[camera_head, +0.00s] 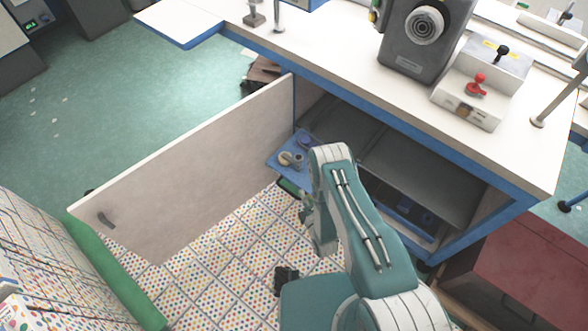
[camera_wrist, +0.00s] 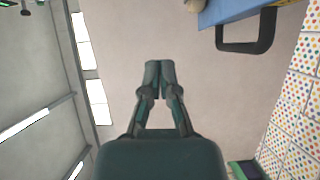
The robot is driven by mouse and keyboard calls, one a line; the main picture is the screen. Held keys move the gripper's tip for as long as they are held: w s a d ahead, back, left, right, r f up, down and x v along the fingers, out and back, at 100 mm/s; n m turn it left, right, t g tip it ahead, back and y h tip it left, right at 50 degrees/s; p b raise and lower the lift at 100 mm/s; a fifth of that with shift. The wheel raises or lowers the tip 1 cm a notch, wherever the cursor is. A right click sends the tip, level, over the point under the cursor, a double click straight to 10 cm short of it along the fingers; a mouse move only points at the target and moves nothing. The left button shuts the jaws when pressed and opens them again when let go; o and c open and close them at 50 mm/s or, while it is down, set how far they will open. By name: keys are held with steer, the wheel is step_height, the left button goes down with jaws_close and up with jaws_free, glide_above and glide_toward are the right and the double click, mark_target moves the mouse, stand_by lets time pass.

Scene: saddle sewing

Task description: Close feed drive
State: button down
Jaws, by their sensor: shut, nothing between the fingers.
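An open cabinet under a white-topped bench (camera_head: 330,60) has a large pale door panel (camera_head: 190,170) swung out to the left, with a small dark handle (camera_head: 106,219) near its far end. A blue drawer or tray (camera_head: 275,166) sticks out of the cabinet; what looks like its blue edge (camera_wrist: 236,10) and a black handle (camera_wrist: 245,45) show in the wrist view. My gripper (camera_wrist: 159,66) is shut and empty, with a pale surface, seemingly the door panel, behind its fingertips. I cannot tell whether they touch it. In the head view my arm hides part of the cabinet.
Rolls of tape (camera_head: 290,158) lie on the blue tray. A dotted padded wall (camera_head: 45,270) with a green edge is at lower left. Dotted floor lies between.

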steer(key=shift+w+d+f+x, duration=0.15)
steer(key=shift+d+x, duration=0.2)
steer(key=shift+x, duration=1.55)
steer(key=shift+w+d+f+x, duration=0.15)
steer(key=shift+d+x, duration=0.2)
steer(key=shift+x, duration=1.55)
steer(key=shift+w+d+f+x, duration=0.1)
steer(key=shift+d+x, duration=0.25)
steer(key=shift+x, duration=1.6)
